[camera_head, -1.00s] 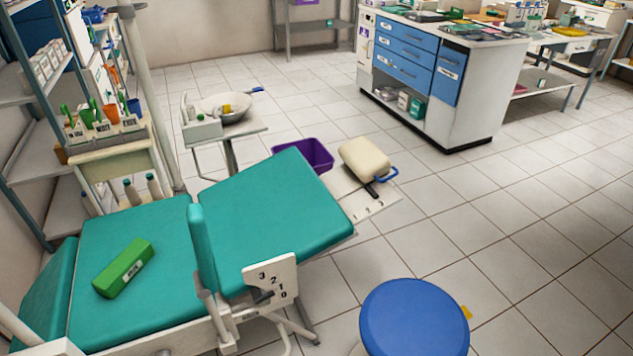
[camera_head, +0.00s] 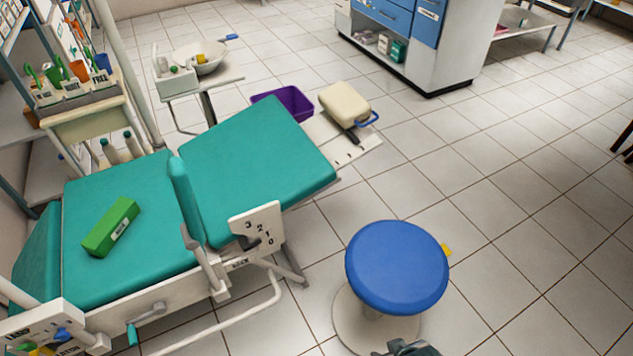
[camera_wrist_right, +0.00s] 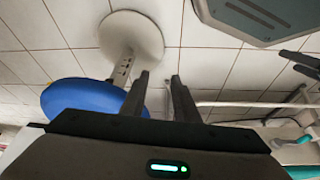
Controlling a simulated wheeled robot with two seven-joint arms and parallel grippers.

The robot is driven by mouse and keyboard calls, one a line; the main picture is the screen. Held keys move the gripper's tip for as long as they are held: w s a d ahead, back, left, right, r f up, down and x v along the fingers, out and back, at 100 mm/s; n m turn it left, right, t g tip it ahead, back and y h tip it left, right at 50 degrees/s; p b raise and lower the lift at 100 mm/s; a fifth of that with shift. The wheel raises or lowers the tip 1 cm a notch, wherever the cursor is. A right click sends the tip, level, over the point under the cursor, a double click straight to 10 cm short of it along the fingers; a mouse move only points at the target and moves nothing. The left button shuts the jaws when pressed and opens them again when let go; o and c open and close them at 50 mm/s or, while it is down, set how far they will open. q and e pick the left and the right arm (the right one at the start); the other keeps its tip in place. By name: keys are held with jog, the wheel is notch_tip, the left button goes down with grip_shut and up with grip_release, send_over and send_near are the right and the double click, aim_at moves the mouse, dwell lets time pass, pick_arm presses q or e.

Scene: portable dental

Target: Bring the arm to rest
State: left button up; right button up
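My right gripper (camera_wrist_right: 159,76) shows in the right wrist view with its two dark fingers apart and nothing between them. Bare floor tiles lie behind the gap. The blue stool (camera_wrist_right: 90,98) is to the left of the fingers in that view, and I cannot tell how far off it is. In the head view a dark part at the bottom edge, just below the stool (camera_head: 396,265), seems to be mine; its fingers cannot be made out. My left gripper is not in view.
A teal dental chair (camera_head: 255,165) fills the left, with a green box (camera_head: 111,227) on its seat. A basin stand (camera_head: 205,88), a purple bin (camera_head: 290,100) and a cabinet (camera_head: 455,60) stand behind. Floor at right is clear.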

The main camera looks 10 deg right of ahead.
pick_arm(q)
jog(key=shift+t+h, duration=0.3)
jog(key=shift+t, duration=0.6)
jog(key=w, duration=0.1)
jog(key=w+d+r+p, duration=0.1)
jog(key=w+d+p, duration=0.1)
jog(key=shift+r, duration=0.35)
pick_arm(e)
notch_tip(320, 180, down, 19)
jog(key=s+a+t, duration=0.1)
jog(key=s, duration=0.1)
jog(key=shift+s+a+y, duration=0.3)
jog(key=shift+a, duration=0.1)
